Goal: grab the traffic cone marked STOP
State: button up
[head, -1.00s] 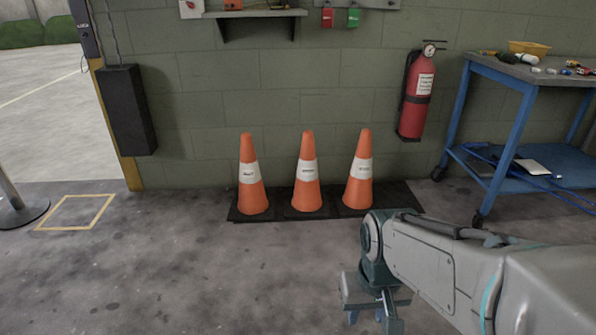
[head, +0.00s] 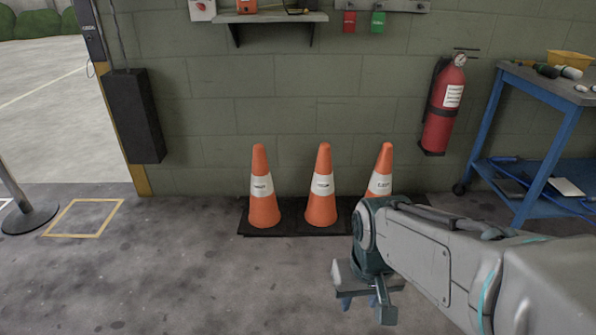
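Three orange traffic cones with white bands stand upright in a row on a dark mat or dark bases (head: 275,228) against the wall. They are the left cone (head: 264,205), the middle cone (head: 322,205) and the right cone (head: 386,168). Each band carries small dark lettering, too small to read, so I cannot tell which says STOP. My arm hides the lower part of the right cone. My gripper (head: 360,300) hangs in front of the cones, apart from them and nearer to me. Its fingers point down and are partly hidden, so its opening is unclear.
A blue workbench (head: 540,140) with tools stands at the right. A red fire extinguisher (head: 443,105) hangs on the wall. A shelf (head: 270,17) is above the cones. A post base (head: 30,217) and a yellow floor square (head: 85,234) are at the left. The floor before the cones is clear.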

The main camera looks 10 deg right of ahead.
aim_at(322, 214)
jog(key=i, duration=1.55)
jog(key=z, duration=0.55)
jog(key=i, duration=0.65)
jog(key=z, duration=0.1)
